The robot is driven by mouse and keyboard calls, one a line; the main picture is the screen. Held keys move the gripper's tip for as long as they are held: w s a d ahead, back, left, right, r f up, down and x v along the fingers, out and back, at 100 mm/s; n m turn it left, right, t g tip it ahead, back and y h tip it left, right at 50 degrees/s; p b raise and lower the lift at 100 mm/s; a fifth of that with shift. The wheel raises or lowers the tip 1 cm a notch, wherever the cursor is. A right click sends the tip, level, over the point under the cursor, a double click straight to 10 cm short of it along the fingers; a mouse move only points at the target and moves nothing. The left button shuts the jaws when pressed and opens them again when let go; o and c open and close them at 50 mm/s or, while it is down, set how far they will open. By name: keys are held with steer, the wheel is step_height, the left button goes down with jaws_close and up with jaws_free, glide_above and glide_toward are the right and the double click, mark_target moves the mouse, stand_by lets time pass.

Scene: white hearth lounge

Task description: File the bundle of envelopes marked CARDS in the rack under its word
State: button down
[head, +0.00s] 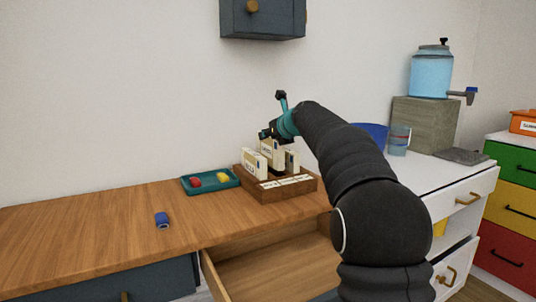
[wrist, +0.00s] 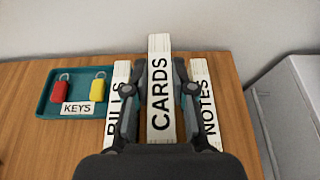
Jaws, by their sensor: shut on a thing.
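My gripper (head: 270,134) is shut on the bundle of envelopes marked CARDS (wrist: 160,95), with a finger on each side of it. In the wrist view the bundle is upright between the BILLS bundle (wrist: 118,105) and the NOTES bundle (wrist: 204,105). In the head view the wooden rack (head: 310,186) holds the BILLS bundle (head: 251,165) and the NOTES bundle (head: 292,161), with white word labels along its front. The CARDS bundle (head: 266,147) stands higher than these two, over the middle of the rack. Its lower end is hidden, so I cannot tell whether it touches the rack.
A teal KEYS tray (head: 212,187) with a red and a yellow padlock sits left of the rack. A blue cylinder (head: 162,220) lies on the wooden top. An open drawer (head: 270,268) sticks out below. A white counter (head: 450,180) stands to the right.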

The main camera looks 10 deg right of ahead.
mark_target(269, 149)
steer(key=shift+f+b, duration=0.9)
steer(key=shift+f, duration=1.45)
steer(key=shift+f, duration=0.15)
steer(key=c, duration=1)
jaws_free()
steer(key=shift+s, duration=0.1)
steer(key=v, duration=1.2)
steer(key=shift+a+b, duration=0.1)
steer(key=shift+b, duration=0.2)
